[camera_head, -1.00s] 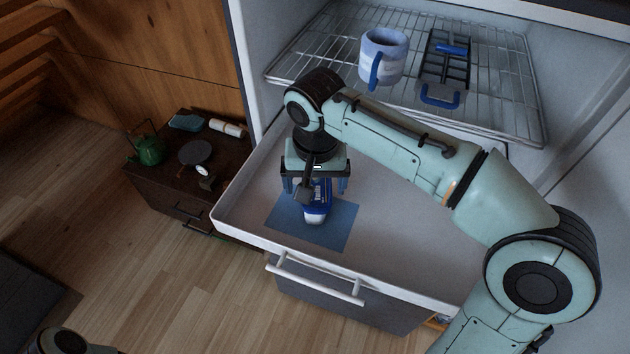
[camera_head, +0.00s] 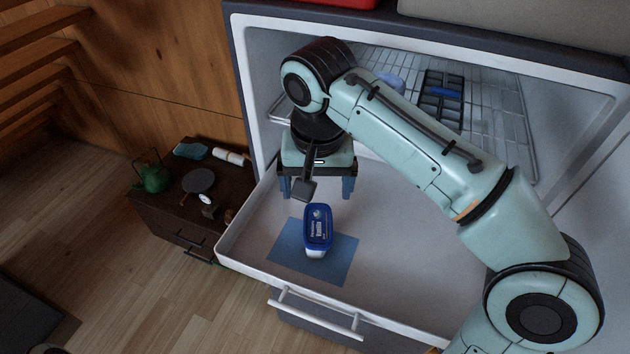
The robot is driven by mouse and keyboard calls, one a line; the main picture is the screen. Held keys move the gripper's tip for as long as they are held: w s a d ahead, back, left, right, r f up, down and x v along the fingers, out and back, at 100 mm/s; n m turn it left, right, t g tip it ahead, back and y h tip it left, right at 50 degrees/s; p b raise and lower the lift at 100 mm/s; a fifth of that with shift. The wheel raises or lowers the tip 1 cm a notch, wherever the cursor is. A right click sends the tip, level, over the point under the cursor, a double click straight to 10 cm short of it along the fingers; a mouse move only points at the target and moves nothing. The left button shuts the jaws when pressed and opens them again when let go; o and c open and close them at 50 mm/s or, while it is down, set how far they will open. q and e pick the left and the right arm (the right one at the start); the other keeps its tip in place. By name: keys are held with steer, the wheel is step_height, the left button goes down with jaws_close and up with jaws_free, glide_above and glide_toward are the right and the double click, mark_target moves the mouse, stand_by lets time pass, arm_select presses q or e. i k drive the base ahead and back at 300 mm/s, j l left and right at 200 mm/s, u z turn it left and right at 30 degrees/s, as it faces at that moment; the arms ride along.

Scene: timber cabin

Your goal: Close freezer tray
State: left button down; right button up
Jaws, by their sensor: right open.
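The freezer tray (camera_head: 400,266) is a white pull-out drawer, slid out from the freezer, with a white bar handle (camera_head: 315,312) on its front. A blue tub with a white base (camera_head: 318,228) stands in it on a blue mat (camera_head: 343,262). My right gripper (camera_head: 316,190) is open and empty above the tray, behind and apart from the tub, fingers pointing down. My right arm comes in from the lower right and covers part of the tray and the shelf. My left gripper is not in view.
Above the tray is a wire shelf (camera_head: 488,112) with a black ice-cube tray (camera_head: 440,103) and a mug (camera_head: 390,82) mostly hidden by my arm. A dark low cabinet (camera_head: 178,212) with a green kettle (camera_head: 151,176) stands to the left. Wooden floor lies in front.

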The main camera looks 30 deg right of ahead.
mark_target(395, 262)
steer(key=k+j, duration=0.8)
